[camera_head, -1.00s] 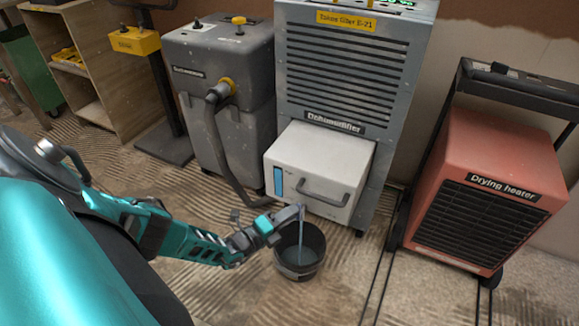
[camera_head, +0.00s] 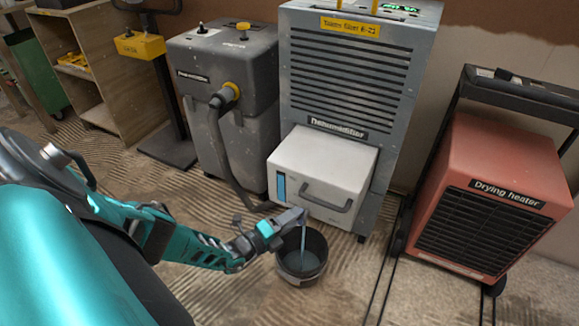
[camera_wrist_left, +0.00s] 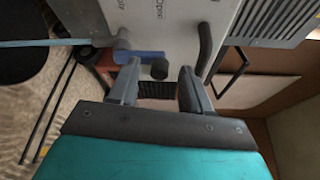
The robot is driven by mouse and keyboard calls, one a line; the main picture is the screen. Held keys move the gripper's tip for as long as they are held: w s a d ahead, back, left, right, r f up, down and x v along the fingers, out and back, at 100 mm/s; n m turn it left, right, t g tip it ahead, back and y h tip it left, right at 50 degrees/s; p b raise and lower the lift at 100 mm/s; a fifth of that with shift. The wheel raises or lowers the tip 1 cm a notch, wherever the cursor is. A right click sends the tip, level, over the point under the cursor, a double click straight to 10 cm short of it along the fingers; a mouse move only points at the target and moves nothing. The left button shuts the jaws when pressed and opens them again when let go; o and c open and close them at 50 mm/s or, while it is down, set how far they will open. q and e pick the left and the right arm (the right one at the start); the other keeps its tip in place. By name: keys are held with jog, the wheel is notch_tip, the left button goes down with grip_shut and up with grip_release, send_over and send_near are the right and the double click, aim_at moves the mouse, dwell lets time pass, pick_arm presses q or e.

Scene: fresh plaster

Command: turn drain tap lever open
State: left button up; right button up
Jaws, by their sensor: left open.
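The white tank (camera_head: 340,163) of the grey dehumidifier (camera_head: 350,75) has a dark handle and a blue level strip. In the left wrist view, a blue tap lever (camera_wrist_left: 143,56) with a dark rounded end (camera_wrist_left: 159,69) sits below the tank face, beside a grey spout (camera_wrist_left: 122,41). My left gripper (camera_wrist_left: 160,78) is open, one finger on each side of the lever's dark end; whether a finger touches the lever is unclear. In the head view my left gripper (camera_head: 292,217) hides the tap. A pale blue water stream (camera_head: 303,238) falls into a black bucket (camera_head: 316,268). My right gripper is out of view.
A grey tank unit (camera_head: 222,70) with a dark hose (camera_head: 222,160) stands left of the dehumidifier. A red drying heater (camera_head: 490,180) stands at the right. Dark cables lie on the floor between. The ridged floor in front is mostly clear.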

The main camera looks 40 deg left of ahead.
pick_arm(q)
jog(key=s+a+r+p, duration=0.1)
jog(key=s+a+p, duration=0.1)
jog(key=s, duration=1)
jog(key=shift+s, duration=0.35)
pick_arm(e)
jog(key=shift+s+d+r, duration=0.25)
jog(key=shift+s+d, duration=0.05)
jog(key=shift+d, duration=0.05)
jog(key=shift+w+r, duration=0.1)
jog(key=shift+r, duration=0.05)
pick_arm(q)
jog(key=shift+s, duration=0.1)
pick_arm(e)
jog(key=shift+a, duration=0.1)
